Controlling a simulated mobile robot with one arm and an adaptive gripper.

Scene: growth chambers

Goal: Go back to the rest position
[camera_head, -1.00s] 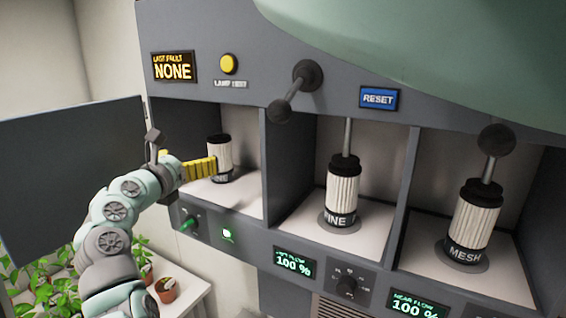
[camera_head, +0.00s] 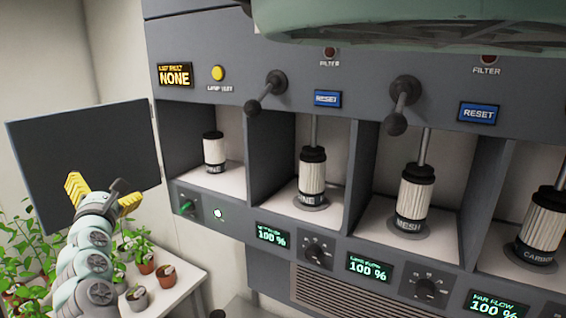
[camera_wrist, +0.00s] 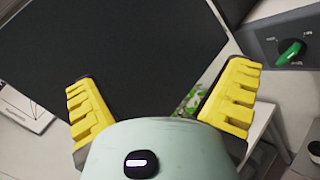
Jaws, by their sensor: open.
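My gripper (camera_head: 100,190) is open and empty, its yellow fingers spread apart. In the head view it is raised at the left, in front of the dark open door panel (camera_head: 88,146) and left of the cabinet. In the wrist view both yellow fingers of my gripper (camera_wrist: 166,98) are apart with nothing between them, and the dark door panel (camera_wrist: 120,50) fills the space beyond. A white ribbed filter cartridge (camera_head: 214,150) stands upright in the leftmost bay, apart from my gripper.
More cartridges stand in the other bays, marked FINE (camera_head: 312,172), MESH (camera_head: 415,192) and CARBON (camera_head: 543,218). A green knob (camera_head: 186,205) is below the left bay; it also shows in the wrist view (camera_wrist: 290,53). Potted plants (camera_head: 144,262) stand on a white table (camera_head: 185,285) below.

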